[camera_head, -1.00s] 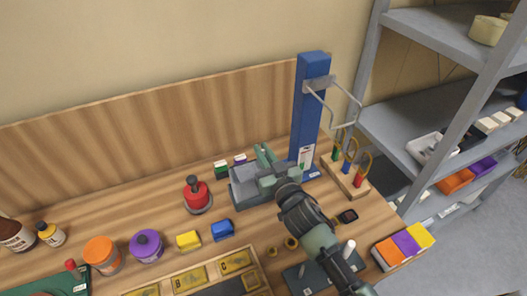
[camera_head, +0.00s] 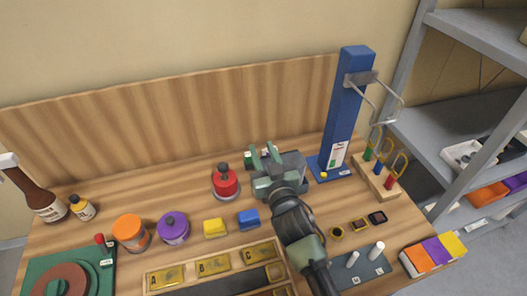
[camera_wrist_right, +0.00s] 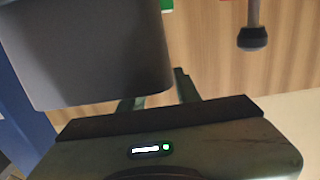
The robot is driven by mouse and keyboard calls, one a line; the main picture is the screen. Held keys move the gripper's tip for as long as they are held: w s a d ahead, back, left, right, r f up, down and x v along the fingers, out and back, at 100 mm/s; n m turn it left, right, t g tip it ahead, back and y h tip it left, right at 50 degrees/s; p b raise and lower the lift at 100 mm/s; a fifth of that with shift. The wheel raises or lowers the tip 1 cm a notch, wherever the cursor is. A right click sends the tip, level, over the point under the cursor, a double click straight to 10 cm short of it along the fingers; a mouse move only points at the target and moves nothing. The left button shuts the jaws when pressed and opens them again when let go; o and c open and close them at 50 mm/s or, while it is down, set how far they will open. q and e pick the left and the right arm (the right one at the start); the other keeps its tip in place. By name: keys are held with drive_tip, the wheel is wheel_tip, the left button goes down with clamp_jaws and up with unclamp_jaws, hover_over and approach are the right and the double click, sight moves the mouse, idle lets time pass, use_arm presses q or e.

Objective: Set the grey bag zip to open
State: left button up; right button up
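A dark grey boxy item (camera_head: 294,163), which I take for the grey bag, stands on the bench against the wooden back panel. It also fills the upper left of the right wrist view (camera_wrist_right: 90,50). I cannot make out its zip or the zip's state. My right gripper (camera_head: 265,158) is at the left part of the bag and hides some of it. Its two fingers stand apart with nothing visible between them. In the right wrist view the fingers (camera_wrist_right: 160,95) are partly covered by the bag. My left gripper is not in view.
A red knobbed weight (camera_head: 226,184) stands left of the gripper. A blue post with a wire hook (camera_head: 342,110) and a wooden rack of coloured handles (camera_head: 378,178) are to the right. A blue block (camera_head: 249,219), a yellow block (camera_head: 215,228) and a lettered tray (camera_head: 213,266) lie in front.

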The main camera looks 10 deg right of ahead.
drive_tip(key=s+d+b, duration=0.1)
drive_tip(key=s+b, duration=0.1)
drive_tip(key=s, duration=0.5)
drive_tip(key=shift+s+d, duration=0.2)
drive_tip(key=shift+s, duration=0.15)
